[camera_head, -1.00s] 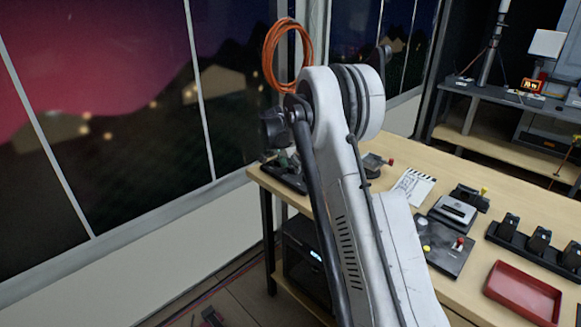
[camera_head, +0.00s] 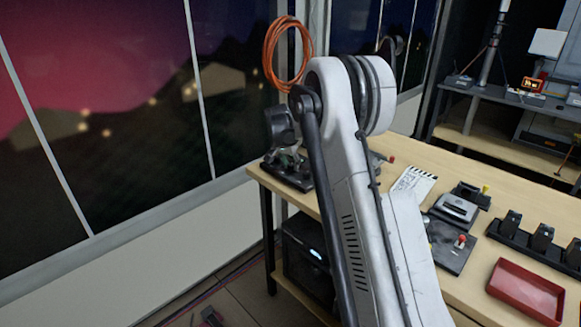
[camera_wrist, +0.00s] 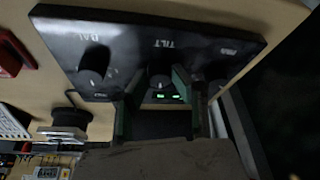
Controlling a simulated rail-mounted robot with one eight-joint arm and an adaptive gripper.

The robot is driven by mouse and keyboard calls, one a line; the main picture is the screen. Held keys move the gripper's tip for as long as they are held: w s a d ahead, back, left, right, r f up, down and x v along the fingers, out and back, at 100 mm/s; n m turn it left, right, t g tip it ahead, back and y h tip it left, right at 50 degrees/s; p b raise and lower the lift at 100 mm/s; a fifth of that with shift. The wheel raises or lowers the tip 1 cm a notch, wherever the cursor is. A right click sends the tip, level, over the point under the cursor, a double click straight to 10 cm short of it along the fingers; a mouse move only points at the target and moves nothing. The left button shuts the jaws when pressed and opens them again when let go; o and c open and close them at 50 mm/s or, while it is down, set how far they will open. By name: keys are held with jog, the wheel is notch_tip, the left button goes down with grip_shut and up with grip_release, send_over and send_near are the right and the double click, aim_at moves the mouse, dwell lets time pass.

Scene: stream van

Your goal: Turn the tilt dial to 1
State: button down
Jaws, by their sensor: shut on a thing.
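In the wrist view a dark control panel (camera_wrist: 110,48) carries a row of dials, and one label reads TILT. The tilt dial (camera_wrist: 160,81) is a dark knob below that label with a pale mark on it. My gripper (camera_wrist: 158,88) is shut on the tilt dial, a finger on each side. Two small green lights show just below the dial. The dial's number scale is too dark to read. In the head view the panel (camera_head: 286,171) sits at the table's far left corner, and my arm hides much of the gripper.
Another black dial (camera_wrist: 95,60) stands left of the tilt dial. A window is behind.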

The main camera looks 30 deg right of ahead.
jog(key=n+b, duration=0.1)
jog(key=n, duration=0.1)
jog(key=n+t+y+b, duration=0.1)
jog(key=n, duration=0.1)
jog(key=shift+s+d+n, duration=0.1)
jog(key=shift+d+n, duration=0.05)
jog(key=shift+n, duration=0.15)
jog(key=shift+n+t+y+b, duration=0.4)
jog(key=shift+n+y+b, duration=0.55)
jog(key=shift+n, duration=1.55)
jog(key=c, duration=1.5)
grip_release()
jog(key=v, duration=1.2)
jog(key=shift+d+r, duration=0.1)
jog(key=shift+d, duration=0.1)
